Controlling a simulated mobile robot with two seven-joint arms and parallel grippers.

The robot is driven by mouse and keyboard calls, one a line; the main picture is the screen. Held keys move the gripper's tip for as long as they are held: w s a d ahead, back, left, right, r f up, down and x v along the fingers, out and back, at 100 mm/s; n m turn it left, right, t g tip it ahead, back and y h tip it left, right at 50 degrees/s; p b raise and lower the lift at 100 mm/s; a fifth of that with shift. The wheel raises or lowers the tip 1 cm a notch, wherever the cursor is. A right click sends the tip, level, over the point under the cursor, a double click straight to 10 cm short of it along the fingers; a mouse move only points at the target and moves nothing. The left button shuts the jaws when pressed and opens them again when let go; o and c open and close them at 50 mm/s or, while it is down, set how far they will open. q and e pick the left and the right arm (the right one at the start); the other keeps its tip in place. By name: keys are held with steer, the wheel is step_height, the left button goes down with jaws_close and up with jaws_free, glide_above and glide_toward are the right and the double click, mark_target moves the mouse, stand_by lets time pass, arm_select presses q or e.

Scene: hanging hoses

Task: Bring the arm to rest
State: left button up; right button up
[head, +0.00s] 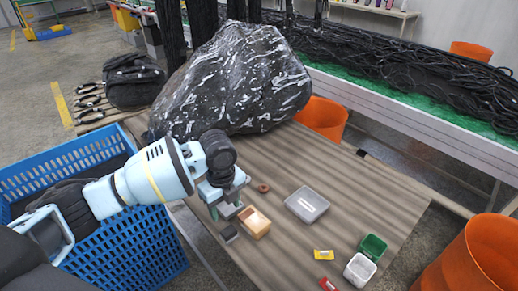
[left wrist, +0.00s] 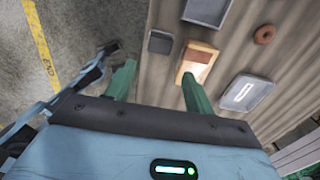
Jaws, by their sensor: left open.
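My left arm comes in from the left in the head view, over the blue crate. Its gripper (head: 226,208) is above the near left part of the brown table (head: 330,200). In the left wrist view the two green fingers of the left gripper (left wrist: 160,82) stand well apart, with nothing between them. A tan box (head: 255,222) is close to the gripper in the head view; it also shows beside one finger in the left wrist view (left wrist: 198,62). I cannot tell the exact height above the table. My right gripper is not in view.
A blue crate (head: 145,250) stands left of the table. A large dark wrapped bundle (head: 240,85) fills the table's back. A grey container (head: 307,204), a brown ring (head: 263,188), a green box (head: 373,246) and a white box (head: 359,270) are on the table. Orange bins (head: 478,262) stand right.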

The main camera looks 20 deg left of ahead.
arm_select(q)
steer(key=s+d+f+n+h, duration=0.2)
steer(key=s+d+f+n, duration=0.25)
steer(key=s, duration=0.45)
steer(key=s+d+f+n+h, duration=0.1)
steer(key=s+d+f+n, duration=0.4)
steer(key=s, duration=0.4)
steer(key=s+a+f+n+y, duration=0.1)
steer(key=s+a+n, duration=0.45)
steer(key=s, duration=0.35)
steer(key=s+a+f+n+y, duration=0.15)
steer(key=s+a+n, duration=0.25)
steer(key=s+n, duration=0.45)
steer(key=w+d+f+m+t+h+p, duration=0.1)
steer(key=w+d+f+t, duration=0.2)
steer(key=w+f+t, duration=0.2)
steer(key=shift+w+f+t, duration=0.35)
steer(key=shift+f+t, duration=0.8)
steer(key=shift+t, duration=0.75)
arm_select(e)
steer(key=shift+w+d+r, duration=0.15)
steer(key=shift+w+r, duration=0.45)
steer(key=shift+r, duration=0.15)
arm_select(q)
steer(key=shift+m+h, duration=0.25)
